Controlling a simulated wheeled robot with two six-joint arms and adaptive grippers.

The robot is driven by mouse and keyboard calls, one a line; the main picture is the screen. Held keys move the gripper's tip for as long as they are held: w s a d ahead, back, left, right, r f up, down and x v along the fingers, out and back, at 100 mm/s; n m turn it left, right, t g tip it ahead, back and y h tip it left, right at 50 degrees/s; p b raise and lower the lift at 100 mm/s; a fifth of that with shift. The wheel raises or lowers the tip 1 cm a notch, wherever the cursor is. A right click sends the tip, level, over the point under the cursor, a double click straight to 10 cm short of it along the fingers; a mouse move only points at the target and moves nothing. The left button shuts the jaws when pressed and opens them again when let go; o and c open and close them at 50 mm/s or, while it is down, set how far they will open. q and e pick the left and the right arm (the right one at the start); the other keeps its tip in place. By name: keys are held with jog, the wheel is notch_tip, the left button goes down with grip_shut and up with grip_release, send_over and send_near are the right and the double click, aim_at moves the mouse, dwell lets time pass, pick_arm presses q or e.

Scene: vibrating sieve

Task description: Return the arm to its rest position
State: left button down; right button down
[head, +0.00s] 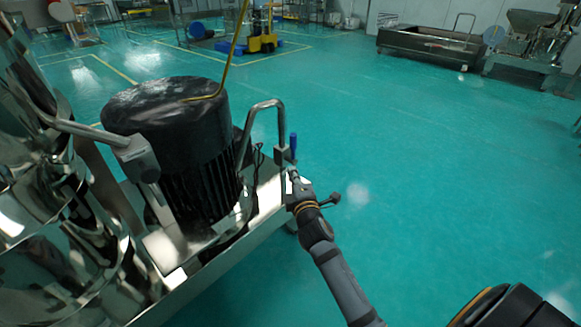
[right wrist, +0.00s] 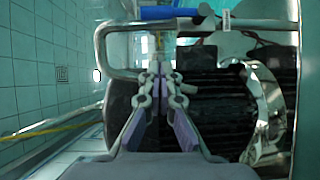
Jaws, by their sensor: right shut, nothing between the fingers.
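My right gripper (head: 293,178) is shut and empty. It is beside the vibrating sieve's motor platform, just below a small blue-handled lever (head: 293,145). In the right wrist view the closed fingertips (right wrist: 160,78) point toward the black finned motor (right wrist: 235,95) and a metal tube handle (right wrist: 115,72). The blue handle (right wrist: 175,13) shows there above the fingertips. I cannot tell whether the fingers touch anything. The right arm reaches in from the lower right of the head view. My left gripper is not in view.
The black motor (head: 175,150) stands on a steel platform (head: 260,205), beside the polished sieve body (head: 60,210). A bent tube handle (head: 262,105) rises next to my gripper. Green floor (head: 430,170) to the right is clear. A steel trough (head: 425,45) stands far back.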

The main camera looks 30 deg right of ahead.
dwell(0.4)
